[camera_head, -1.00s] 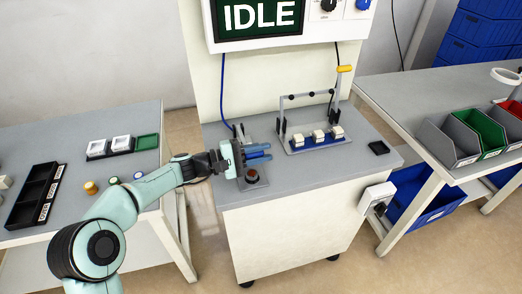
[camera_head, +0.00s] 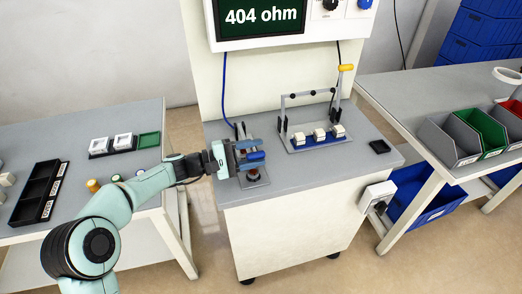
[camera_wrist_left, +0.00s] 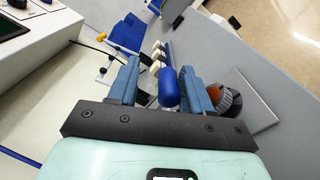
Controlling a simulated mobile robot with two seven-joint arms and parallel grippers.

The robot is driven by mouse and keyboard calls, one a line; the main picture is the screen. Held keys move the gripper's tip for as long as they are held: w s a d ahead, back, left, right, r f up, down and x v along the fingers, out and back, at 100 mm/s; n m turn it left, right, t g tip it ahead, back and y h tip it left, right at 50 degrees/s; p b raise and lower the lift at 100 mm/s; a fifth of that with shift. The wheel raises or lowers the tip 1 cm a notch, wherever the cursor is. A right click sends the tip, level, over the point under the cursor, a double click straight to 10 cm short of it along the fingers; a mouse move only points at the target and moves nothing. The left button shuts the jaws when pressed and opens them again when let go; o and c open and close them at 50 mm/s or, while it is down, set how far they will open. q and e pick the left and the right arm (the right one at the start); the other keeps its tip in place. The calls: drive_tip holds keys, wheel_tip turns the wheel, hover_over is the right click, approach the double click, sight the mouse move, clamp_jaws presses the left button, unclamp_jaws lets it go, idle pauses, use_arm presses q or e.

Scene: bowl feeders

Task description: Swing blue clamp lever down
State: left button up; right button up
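The blue clamp lever shows as a rounded blue handle (camera_wrist_left: 168,88) in the left wrist view and as a short blue bar (camera_head: 256,156) in the head view. My left gripper (camera_head: 250,153) is at the lever. In the wrist view its two blue-grey fingers (camera_wrist_left: 160,88) stand apart on either side of the handle, which is nearer the right finger, with a gap to the left one. Below the lever is a dark and orange round part (camera_wrist_left: 228,100) on a grey plate (camera_wrist_left: 258,108). The gripper hides much of the clamp. My right gripper is in neither view.
The display (camera_head: 265,17) reads "404 ohm". A fixture with white blocks (camera_head: 319,135) and a yellow-tipped upright lever (camera_head: 346,68) stands to the right on the bench (camera_head: 300,175).

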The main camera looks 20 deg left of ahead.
use_arm(q)
drive_tip(key=p+v, duration=0.1)
drive_tip(key=v, duration=0.5)
drive_tip(key=shift+s+a+r, duration=0.1)
drive_tip(key=shift+a, duration=0.15)
drive_tip(key=v, duration=0.3)
drive_tip(key=shift+s+a+p, duration=0.2)
drive_tip(key=shift+a+p, duration=0.1)
drive_tip(key=shift+p, duration=0.1)
drive_tip(key=shift+s+a, duration=0.25)
drive_tip(key=shift+a, duration=0.05)
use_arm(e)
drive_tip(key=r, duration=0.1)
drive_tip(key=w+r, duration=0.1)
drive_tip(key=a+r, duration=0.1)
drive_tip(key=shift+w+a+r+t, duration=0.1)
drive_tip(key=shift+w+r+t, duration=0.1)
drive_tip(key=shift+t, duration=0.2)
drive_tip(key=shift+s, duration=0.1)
